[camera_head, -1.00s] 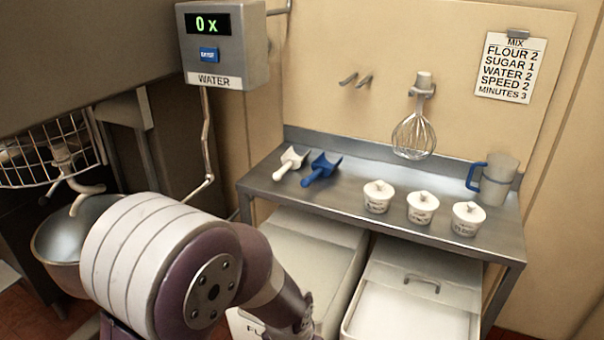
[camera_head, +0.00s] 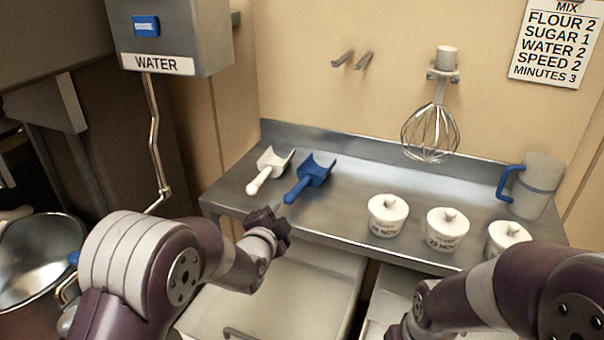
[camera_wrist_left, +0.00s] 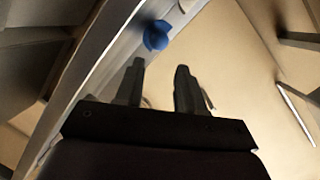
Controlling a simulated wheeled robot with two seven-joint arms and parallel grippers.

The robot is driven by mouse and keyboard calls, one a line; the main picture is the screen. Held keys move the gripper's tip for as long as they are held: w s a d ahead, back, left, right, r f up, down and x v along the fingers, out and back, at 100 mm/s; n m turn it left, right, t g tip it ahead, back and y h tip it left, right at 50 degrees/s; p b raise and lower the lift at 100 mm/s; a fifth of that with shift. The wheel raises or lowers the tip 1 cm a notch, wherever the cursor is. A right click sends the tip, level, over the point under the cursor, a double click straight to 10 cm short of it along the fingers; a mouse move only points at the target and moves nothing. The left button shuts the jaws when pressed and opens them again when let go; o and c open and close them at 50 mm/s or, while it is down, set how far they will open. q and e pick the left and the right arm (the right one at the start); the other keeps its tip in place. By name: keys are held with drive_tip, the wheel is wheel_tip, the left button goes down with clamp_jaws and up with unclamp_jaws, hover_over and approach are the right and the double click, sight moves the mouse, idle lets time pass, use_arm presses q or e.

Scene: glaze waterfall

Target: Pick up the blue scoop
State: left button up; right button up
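The blue scoop (camera_head: 311,177) lies on the steel table with its handle pointing toward the front edge. It also shows, partly, as a blue shape at the top of the left wrist view (camera_wrist_left: 156,36). My left gripper (camera_head: 277,215) is just in front of the table's front edge, near the scoop's handle end but apart from it. In the left wrist view (camera_wrist_left: 160,68) its two fingers stand apart with nothing between them. My right arm comes in at the lower right; its gripper does not show.
A white scoop (camera_head: 270,169) lies just left of the blue one. White lidded tubs (camera_head: 387,217) stand to the right on the steel table (camera_head: 345,205), with a jug (camera_head: 538,186) behind. A whisk (camera_head: 430,133) hangs on the wall. Bins stand below the table.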

sight(288, 201)
use_arm(q)
drive_tip(key=x, duration=0.6)
drive_tip(key=shift+w+a+f, duration=0.1)
drive_tip(key=shift+a+f, duration=0.15)
drive_tip(key=shift+f, duration=0.1)
drive_tip(key=x, duration=0.5)
drive_tip(key=shift+w+d, duration=0.1)
drive_tip(key=shift+r, duration=0.15)
drive_tip(key=shift+c, duration=0.3)
drive_tip(key=c, duration=0.6)
